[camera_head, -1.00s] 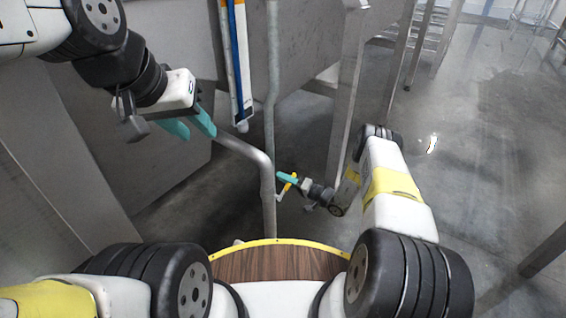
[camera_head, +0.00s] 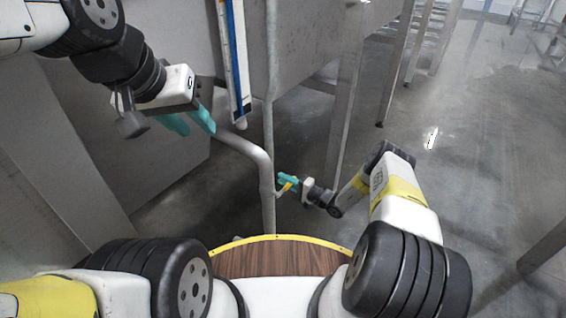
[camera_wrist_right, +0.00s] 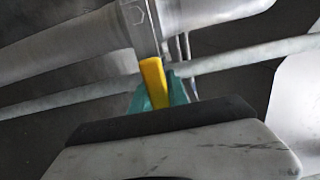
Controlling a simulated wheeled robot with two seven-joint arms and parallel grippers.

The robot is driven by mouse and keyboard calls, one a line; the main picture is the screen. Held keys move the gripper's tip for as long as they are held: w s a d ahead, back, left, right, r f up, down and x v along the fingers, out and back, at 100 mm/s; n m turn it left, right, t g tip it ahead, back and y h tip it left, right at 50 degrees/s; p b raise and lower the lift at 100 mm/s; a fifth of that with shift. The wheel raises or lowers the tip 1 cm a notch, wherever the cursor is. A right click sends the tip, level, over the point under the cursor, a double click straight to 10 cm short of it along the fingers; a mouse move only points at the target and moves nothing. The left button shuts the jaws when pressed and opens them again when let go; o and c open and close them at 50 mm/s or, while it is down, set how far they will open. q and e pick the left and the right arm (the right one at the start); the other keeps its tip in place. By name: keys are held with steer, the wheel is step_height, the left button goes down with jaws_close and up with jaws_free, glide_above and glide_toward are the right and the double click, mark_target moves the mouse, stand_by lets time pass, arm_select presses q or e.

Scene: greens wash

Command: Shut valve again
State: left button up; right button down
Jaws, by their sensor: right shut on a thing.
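The yellow valve lever (camera_head: 286,188) sits on the grey drain pipe (camera_head: 267,200) in the head view. In the right wrist view the yellow lever (camera_wrist_right: 154,83) lies between the teal fingers of my right gripper (camera_wrist_right: 163,95). In the head view my right gripper (camera_head: 289,181) is shut on the lever beside the pipe. Its fingers partly hide the lever. My left gripper (camera_head: 188,122) hangs at the upper left, above the bend of the pipe, with its teal fingers apart and nothing seen between them.
A thin vertical pipe (camera_head: 270,75) runs down behind the valve. A blue and white gauge strip (camera_head: 237,70) hangs from the metal tank wall (camera_head: 310,50). A metal leg (camera_head: 345,115) stands right of the valve. The floor (camera_head: 470,130) at the right is largely clear.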

steer(key=c, duration=1.3)
jaws_free()
steer(key=shift+f, duration=0.1)
steer(key=shift+s+d, duration=0.1)
steer(key=shift+d, duration=0.05)
steer(key=v, duration=0.7)
steer(key=shift+s+d, duration=0.2)
